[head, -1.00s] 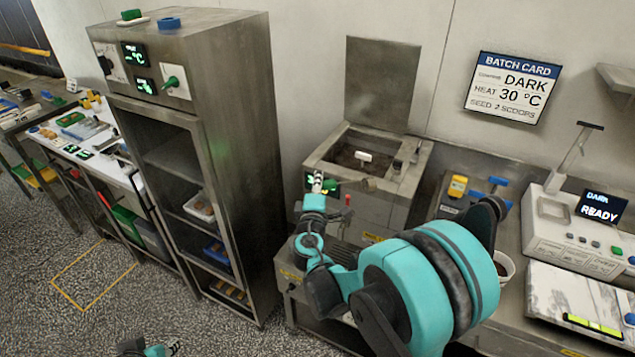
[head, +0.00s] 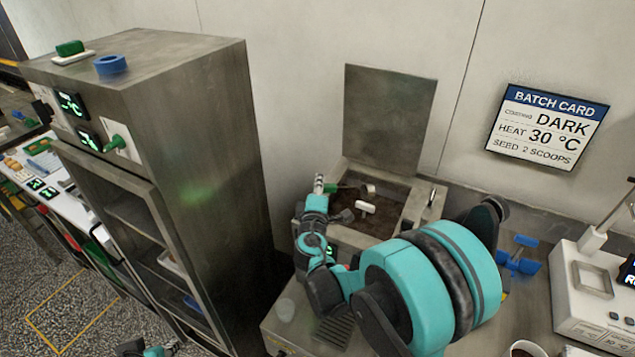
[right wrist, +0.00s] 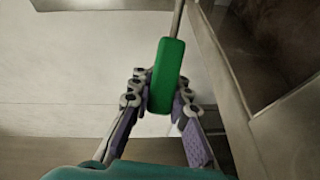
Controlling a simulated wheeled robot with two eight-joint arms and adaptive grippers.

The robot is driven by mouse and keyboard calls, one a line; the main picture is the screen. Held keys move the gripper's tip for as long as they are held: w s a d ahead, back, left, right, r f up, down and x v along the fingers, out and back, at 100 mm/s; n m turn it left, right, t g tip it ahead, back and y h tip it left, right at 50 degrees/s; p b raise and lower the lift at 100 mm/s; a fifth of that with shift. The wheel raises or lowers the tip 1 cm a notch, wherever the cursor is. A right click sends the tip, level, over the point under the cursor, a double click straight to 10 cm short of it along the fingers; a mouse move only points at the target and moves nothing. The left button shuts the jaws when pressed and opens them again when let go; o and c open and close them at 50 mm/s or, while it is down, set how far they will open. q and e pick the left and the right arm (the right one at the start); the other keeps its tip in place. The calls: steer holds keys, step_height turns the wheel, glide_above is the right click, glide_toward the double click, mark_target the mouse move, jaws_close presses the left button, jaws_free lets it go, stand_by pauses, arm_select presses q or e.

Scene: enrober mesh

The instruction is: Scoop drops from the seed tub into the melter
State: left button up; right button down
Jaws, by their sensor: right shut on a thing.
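The melter (head: 412,208) is a steel box with its lid (head: 388,115) raised and dark brown contents inside. A white piece (head: 365,207) shows in its opening. My right gripper (head: 319,185) is at the melter's left edge and is shut on the green handle of a scoop (head: 367,190). The scoop's head appears over the opening; what it holds cannot be made out. In the right wrist view the fingers grip the green handle (right wrist: 167,75). A white tub (head: 525,349) with dark contents, probably the seed tub, is cut off at the bottom edge. My left gripper (head: 160,350) barely shows.
A tall steel cabinet (head: 225,160) stands close left of the melter. The batch card (head: 547,127) on the wall reads dark, 30 °C, seed 2 scoops. My right arm covers the bench front.

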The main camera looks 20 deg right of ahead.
steer(key=d+r+m+g+y+p, duration=0.2)
steer(key=d+r+m+y+p, duration=0.4)
steer(key=d+r+m+p, duration=0.5)
steer(key=shift+s+d+r+m+p, duration=0.35)
steer(key=shift+r+p, duration=0.7)
steer(key=shift+p, duration=1.6)
steer(key=shift+a+f, duration=0.1)
